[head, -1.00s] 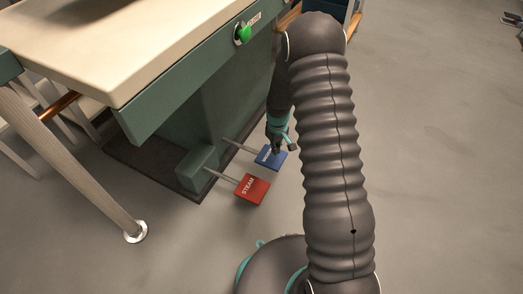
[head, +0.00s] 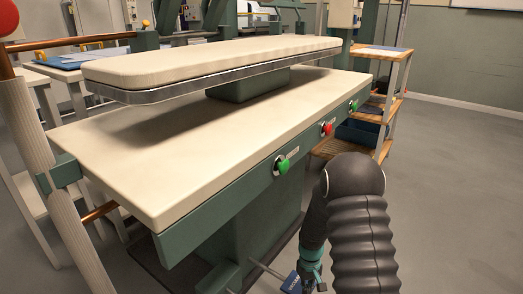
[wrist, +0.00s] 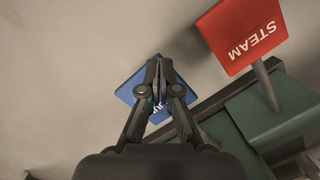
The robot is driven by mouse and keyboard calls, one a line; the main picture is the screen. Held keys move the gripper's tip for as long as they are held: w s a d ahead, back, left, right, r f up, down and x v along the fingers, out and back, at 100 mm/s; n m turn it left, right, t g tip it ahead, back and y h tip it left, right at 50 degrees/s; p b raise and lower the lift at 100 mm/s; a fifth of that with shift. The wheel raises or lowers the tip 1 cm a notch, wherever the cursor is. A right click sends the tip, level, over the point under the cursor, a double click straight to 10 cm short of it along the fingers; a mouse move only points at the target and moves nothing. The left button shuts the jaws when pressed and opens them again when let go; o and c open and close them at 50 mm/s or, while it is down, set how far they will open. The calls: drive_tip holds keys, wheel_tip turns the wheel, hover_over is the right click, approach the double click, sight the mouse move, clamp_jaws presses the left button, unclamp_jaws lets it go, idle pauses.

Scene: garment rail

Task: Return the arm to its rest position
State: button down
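My arm reaches down at the lower right of the head view, and my gripper (head: 312,284) is partly cut off by the bottom edge. In the wrist view my gripper (wrist: 159,72) has its fingertips together with nothing seen between them. A blue pedal (wrist: 129,92) lies behind the fingers in that view and is partly hidden by them; whether they touch it I cannot tell. The blue pedal (head: 291,283) also shows at the bottom of the head view. A red pedal marked STEAM (wrist: 240,32) is to the right of the fingers in the wrist view.
A pressing table (head: 175,170) with a padded upper plate (head: 220,62) stands left of my arm. Green and red buttons (head: 326,128) line its front edge. A wooden shelf cart (head: 388,55) stands behind. Grey floor is open at right.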

drive_tip(key=s+r+m+t+p, duration=0.1)
drive_tip(key=s+r+t, duration=0.1)
drive_tip(key=s+r, duration=0.6)
drive_tip(key=s+r+m+t+p, duration=0.1)
drive_tip(key=s+r, duration=0.7)
drive_tip(key=r, duration=1.3)
drive_tip(key=s+r+m+t+p, duration=0.1)
drive_tip(key=s+r+t+p, duration=0.2)
drive_tip(key=s+r, duration=0.5)
wheel_tip(320, 180, up, 8)
drive_tip(key=shift+s+f+t, duration=0.15)
drive_tip(key=shift+s+t, duration=0.2)
drive_tip(key=shift+t, duration=0.45)
drive_tip(key=shift+d, duration=0.1)
